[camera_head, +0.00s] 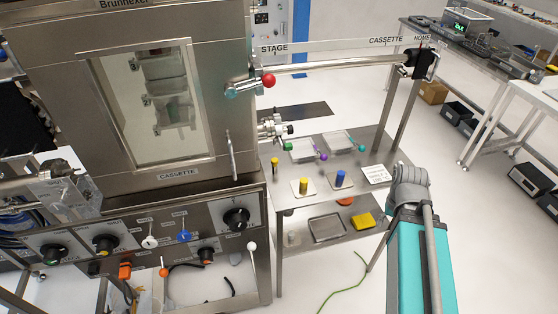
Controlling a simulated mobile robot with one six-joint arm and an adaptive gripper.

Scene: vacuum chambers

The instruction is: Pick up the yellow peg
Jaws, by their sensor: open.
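The yellow peg (303,186) stands upright on a small pale square plate (309,194) on the upper shelf of a metal cart. A blue peg (341,179) stands upright to its right on a similar plate. My arm shows at the right as a teal link with a grey joint, right of the pegs in the picture. The fingers of my gripper do not show.
The steel chamber (165,95) stands close to the left of the cart (277,232). Trays with green (288,147) and purple (323,156) knobs lie behind the pegs. A long horizontal rod (330,67) with a red ball (269,80) runs above the cart.

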